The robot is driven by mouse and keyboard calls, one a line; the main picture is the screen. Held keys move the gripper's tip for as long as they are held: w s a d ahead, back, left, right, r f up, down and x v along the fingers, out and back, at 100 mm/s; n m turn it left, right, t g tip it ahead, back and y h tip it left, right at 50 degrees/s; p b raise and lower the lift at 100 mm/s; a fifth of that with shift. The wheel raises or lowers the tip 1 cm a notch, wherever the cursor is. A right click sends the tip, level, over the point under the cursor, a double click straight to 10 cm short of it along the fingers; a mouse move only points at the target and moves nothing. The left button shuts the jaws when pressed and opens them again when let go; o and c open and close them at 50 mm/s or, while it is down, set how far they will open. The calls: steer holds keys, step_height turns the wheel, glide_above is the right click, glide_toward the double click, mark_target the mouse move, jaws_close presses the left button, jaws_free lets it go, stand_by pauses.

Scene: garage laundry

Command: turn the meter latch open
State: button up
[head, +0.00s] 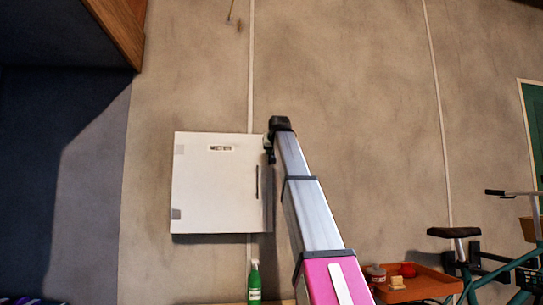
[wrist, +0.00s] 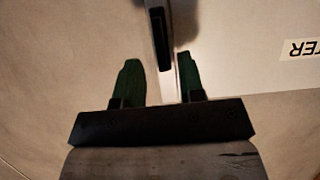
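The white meter box (head: 215,205) is fixed to the wall in the head view, with a METER label near its top. Its latch (head: 258,182) is a thin dark upright bar near the door's right edge. In the wrist view the latch (wrist: 161,40) is a dark bar just beyond my fingertips, roughly in line with the gap between them. My gripper (wrist: 160,75) has two green fingers spread apart with nothing held. In the head view my gripper (head: 269,148) is at the box's upper right edge, partly hidden by my arm. Contact with the latch is not visible.
A conduit (head: 250,70) runs up the wall above the box. A green bottle (head: 254,282) stands below it. An orange tray (head: 425,283) with small items and a bicycle (head: 490,265) are at the lower right. The wall around the box is otherwise clear.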

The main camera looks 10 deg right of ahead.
steer(key=v, duration=0.6)
steer(key=shift+s, duration=0.15)
steer(key=shift+r, duration=0.1)
